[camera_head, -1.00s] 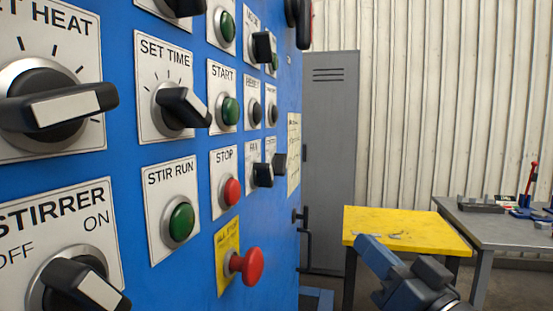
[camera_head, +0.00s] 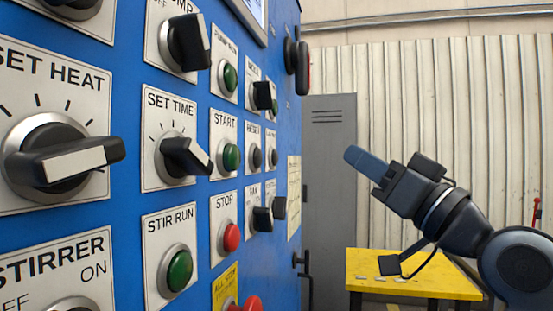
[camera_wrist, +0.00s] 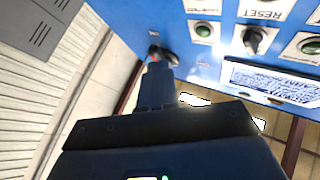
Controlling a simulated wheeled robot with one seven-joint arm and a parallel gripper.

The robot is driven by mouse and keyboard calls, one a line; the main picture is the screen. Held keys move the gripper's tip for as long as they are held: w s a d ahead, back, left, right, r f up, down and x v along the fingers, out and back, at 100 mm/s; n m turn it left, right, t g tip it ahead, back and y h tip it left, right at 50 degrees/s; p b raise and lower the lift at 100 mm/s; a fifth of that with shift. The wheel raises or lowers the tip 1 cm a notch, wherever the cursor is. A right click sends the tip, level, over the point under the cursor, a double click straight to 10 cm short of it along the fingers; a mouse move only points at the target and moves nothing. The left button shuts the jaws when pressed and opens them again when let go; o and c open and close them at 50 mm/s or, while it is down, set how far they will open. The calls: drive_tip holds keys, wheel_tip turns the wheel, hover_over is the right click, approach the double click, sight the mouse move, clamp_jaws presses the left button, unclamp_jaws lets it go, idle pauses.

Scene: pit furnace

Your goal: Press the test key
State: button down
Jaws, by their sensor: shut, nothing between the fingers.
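The blue control panel (camera_head: 205,105) fills the left of the head view. It carries several labelled knobs, lamps and buttons. Small black buttons sit in the far columns, such as the one under RESET (camera_head: 255,158) and one to its right (camera_head: 272,157). I cannot read any label as the test key. My gripper (camera_head: 352,156) is shut and empty, raised to the right of the panel and apart from it. In the wrist view my gripper (camera_wrist: 160,62) shows beyond the dark wrist body, with the panel upside down above it.
A red-tipped black handle (camera_wrist: 156,53) juts near the fingertips in the wrist view. A display (camera_wrist: 272,84) sits on the panel. The red emergency knob (camera_head: 246,304) sticks out low. A grey locker (camera_head: 330,190) and yellow table (camera_head: 410,265) stand behind.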

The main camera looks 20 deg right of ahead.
idle(0.3)
drive_tip(key=w+a+p, duration=0.1)
drive_tip(key=w+a, duration=0.4)
drive_tip(key=a, duration=0.2)
drive_tip(key=shift+a, duration=0.15)
drive_tip(key=shift+a+p, duration=0.1)
drive_tip(key=shift+p, duration=0.2)
idle(1.9)
drive_tip(key=shift+w+a, duration=0.15)
drive_tip(key=shift+a, duration=0.1)
drive_tip(key=shift+w+a, duration=0.25)
drive_tip(key=shift+a, duration=0.05)
idle(0.8)
drive_tip(key=shift+d, duration=0.1)
drive_tip(key=shift+s+d, duration=0.45)
drive_tip(key=shift+d, duration=0.1)
drive_tip(key=shift+d, duration=0.1)
drive_tip(key=shift+s+d+b, duration=0.3)
drive_tip(key=shift+s+d, duration=0.4)
drive_tip(key=shift+d, duration=0.3)
drive_tip(key=shift+s+d+b, duration=0.3)
drive_tip(key=shift+s+d, duration=0.4)
drive_tip(key=shift+d, duration=0.3)
